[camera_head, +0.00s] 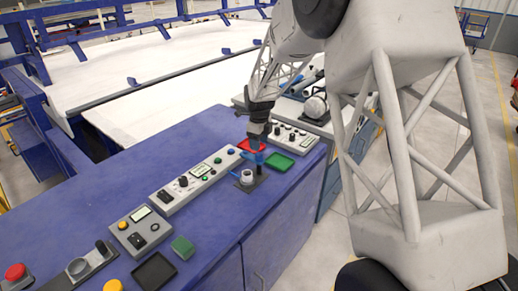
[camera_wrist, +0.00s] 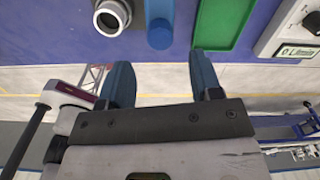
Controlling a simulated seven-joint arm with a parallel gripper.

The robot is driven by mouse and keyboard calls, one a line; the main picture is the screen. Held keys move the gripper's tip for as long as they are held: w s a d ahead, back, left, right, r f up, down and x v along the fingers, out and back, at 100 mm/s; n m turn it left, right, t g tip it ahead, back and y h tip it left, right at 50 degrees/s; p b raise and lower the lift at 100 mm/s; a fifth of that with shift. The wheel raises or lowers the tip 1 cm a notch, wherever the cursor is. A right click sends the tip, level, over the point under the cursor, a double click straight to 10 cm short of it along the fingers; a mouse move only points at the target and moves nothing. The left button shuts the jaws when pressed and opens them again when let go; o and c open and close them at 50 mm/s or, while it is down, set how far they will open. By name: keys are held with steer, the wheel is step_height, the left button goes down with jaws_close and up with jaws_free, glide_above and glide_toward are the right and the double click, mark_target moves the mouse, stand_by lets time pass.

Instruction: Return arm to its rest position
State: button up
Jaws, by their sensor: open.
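My gripper (camera_head: 256,157) hangs above the blue cabinet top, by the red and green trays. In the wrist view, my gripper (camera_wrist: 161,62) has its two blue fingers spread wide, with nothing held between them. A blue round-ended part (camera_wrist: 160,37) shows beyond the gap between the fingertips. A white pipe piece (camera_head: 247,177) stands on a dark plate just in front of my gripper; its round open end (camera_wrist: 112,16) shows at the top of the wrist view.
The red tray (camera_head: 245,145) and green tray (camera_head: 279,162) lie beside my gripper. Control boxes (camera_head: 195,180) line the cabinet top (camera_head: 215,225). A black tray (camera_head: 154,271) and green block (camera_head: 183,247) are nearer. Open floor lies right of the cabinet.

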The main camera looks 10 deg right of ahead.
steer(key=shift+r, duration=0.65)
steer(key=shift+s+d+r, duration=0.15)
steer(key=shift+s+r, duration=0.2)
steer(key=shift+r, duration=0.1)
steer(key=s+d+r+n, duration=0.2)
steer(key=s+r+n, duration=0.25)
steer(key=s, duration=0.35)
steer(key=s+d+r+n+t, duration=0.1)
steer(key=s+r+n, duration=0.35)
steer(key=s, duration=0.25)
steer(key=s+d+r+n, duration=0.2)
steer(key=s+r+n, duration=0.1)
steer(key=s+r, duration=0.4)
steer(key=s+d+f+n+t, duration=0.1)
steer(key=s+n, duration=1.1)
steer(key=s, duration=1.5)
steer(key=shift+s+d+n+t, duration=0.3)
steer(key=shift+d+n, duration=0.1)
steer(key=shift+d, duration=0.4)
